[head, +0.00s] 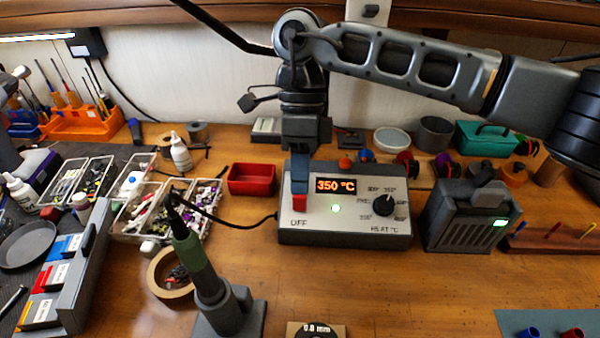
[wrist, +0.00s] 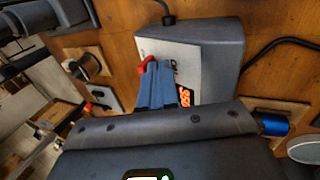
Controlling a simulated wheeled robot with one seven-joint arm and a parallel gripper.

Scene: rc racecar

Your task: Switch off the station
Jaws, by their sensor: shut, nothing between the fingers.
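The grey soldering station (head: 345,235) stands on the wooden bench in the middle of the head view. Its orange display reads 350 °C, and a small green light is lit below it. A heat dial sits at its right and OFF is printed at its lower left. My gripper (head: 299,190) is shut, blue fingers pointing down over the station's left side at a red switch (head: 299,202). The fingers hide part of the switch; I cannot tell if they touch it. In the wrist view, the fingers (wrist: 150,92) are beside the red switch (wrist: 147,65) on the station (wrist: 205,55).
A soldering iron (head: 195,255) stands in its holder in front. A red bin (head: 252,179) is left of the station, and a grey box with a green light (head: 470,220) is right. Trays of parts (head: 170,205) lie at left.

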